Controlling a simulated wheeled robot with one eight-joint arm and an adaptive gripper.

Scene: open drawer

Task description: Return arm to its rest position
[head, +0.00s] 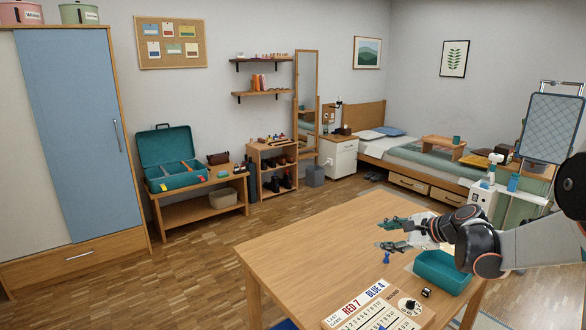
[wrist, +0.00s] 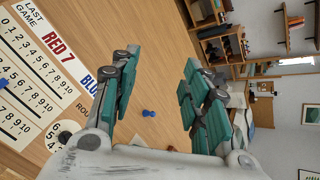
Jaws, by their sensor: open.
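My arm reaches in from the right edge of the head view and is stretched out over the wooden table (head: 310,240). My gripper (head: 392,235) is above the table top, with its teal-padded fingers spread apart. In the wrist view my gripper (wrist: 160,85) is open, and nothing is held between its fingers. A small blue pawn (head: 386,258) stands on the table below the gripper. It also shows between the fingers in the wrist view (wrist: 148,113), apart from them.
A teal tray (head: 440,284) lies on the table below my arm. A scoreboard (head: 362,312) lies at the table's front edge. The table's left part is clear. A bed (head: 400,148), a white nightstand (head: 341,160) and a wardrobe (head: 75,140) stand farther back.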

